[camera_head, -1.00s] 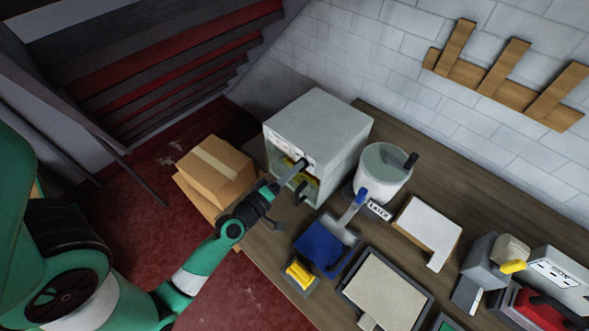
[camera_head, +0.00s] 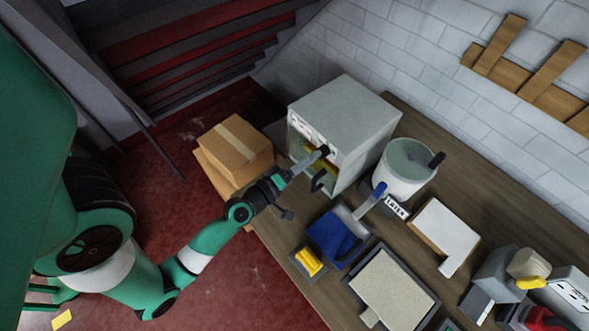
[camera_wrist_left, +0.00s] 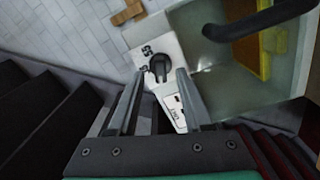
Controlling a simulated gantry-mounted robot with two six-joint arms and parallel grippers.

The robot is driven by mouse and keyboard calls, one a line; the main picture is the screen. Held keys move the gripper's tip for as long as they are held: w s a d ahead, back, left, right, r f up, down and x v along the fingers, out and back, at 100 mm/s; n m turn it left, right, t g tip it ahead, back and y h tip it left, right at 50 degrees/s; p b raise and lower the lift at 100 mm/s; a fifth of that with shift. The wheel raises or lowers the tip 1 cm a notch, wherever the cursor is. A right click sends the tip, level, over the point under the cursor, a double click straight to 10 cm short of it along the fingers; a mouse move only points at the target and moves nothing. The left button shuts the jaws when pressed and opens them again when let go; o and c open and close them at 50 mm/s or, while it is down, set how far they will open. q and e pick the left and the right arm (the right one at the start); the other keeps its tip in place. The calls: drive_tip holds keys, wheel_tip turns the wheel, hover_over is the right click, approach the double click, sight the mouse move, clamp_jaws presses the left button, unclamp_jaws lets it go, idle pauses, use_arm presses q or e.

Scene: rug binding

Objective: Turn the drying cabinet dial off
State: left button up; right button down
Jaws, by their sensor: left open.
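The drying cabinet (camera_head: 345,105) is a pale box with a glazed front at the back of the bench. In the left wrist view its black dial (camera_wrist_left: 160,65) sits on a white panel (camera_wrist_left: 172,112) with printed markings. My left gripper (camera_wrist_left: 158,82) is open, its two fingers either side of the dial's line and pointing at it. I cannot tell whether they touch it. In the head view the left gripper (camera_head: 309,163) is at the cabinet's front, and the dial is hard to make out there. My right gripper is not in view.
A black door handle (camera_wrist_left: 258,20) lies close to the right of the fingers. A cardboard box (camera_head: 235,148) stands left of the cabinet.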

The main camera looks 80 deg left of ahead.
use_arm(q)
drive_tip(key=b+v, duration=0.5)
drive_tip(key=v, duration=0.4)
drive_tip(key=shift+s+d, duration=0.25)
drive_tip(key=shift+s, duration=0.05)
